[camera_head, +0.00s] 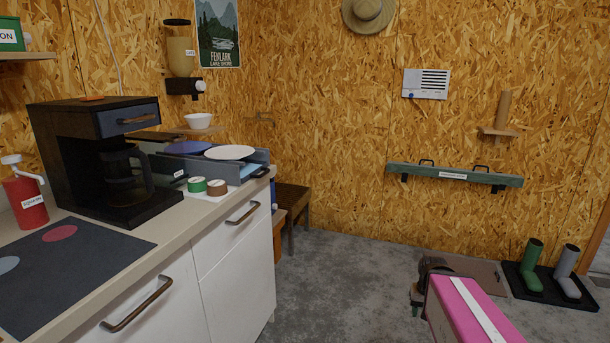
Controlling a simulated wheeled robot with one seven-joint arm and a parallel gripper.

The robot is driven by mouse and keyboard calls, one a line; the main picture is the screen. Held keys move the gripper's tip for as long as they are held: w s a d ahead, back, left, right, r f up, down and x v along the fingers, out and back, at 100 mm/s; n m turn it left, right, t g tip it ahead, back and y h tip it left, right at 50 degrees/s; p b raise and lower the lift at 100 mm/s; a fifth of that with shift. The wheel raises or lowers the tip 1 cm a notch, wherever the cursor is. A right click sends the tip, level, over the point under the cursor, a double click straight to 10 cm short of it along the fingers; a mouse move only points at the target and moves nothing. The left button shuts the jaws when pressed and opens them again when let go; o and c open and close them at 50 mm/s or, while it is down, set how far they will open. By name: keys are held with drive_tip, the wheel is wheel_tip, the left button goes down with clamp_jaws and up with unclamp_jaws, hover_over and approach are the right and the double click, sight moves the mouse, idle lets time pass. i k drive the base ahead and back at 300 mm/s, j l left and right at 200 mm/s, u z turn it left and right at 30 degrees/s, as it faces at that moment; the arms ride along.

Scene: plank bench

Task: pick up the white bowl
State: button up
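The white bowl (198,121) is small and upright. It appears to sit on a small wooden wall shelf (190,131) in the back left corner, behind the counter and under a wall-mounted dispenser. Nothing covers the bowl from this view. My gripper is not in view.
The counter (178,221) holds a black coffee maker (105,160), a red dispenser bottle (25,195), a dark mat, tape rolls and a blue-grey rack (250,172) with plates below the bowl. A pink box (468,312) stands at lower right. Grey floor (345,285) between is clear.

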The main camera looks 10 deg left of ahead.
sight(197, 121)
drive_tip(key=i+u, duration=0.2)
drive_tip(key=u, duration=0.25)
drive_tip(key=i+l+u, duration=0.1)
drive_tip(key=u, duration=0.3)
drive_tip(key=i+l+u, duration=0.15)
drive_tip(key=u, duration=0.3)
drive_tip(key=i+u, duration=0.1)
drive_tip(key=u, duration=0.4)
drive_tip(key=i+l, duration=0.15)
drive_tip(key=l, duration=0.15)
drive_tip(key=i+l, duration=0.15)
drive_tip(key=l, duration=0.2)
drive_tip(key=i+l, duration=0.35)
drive_tip(key=l, duration=0.25)
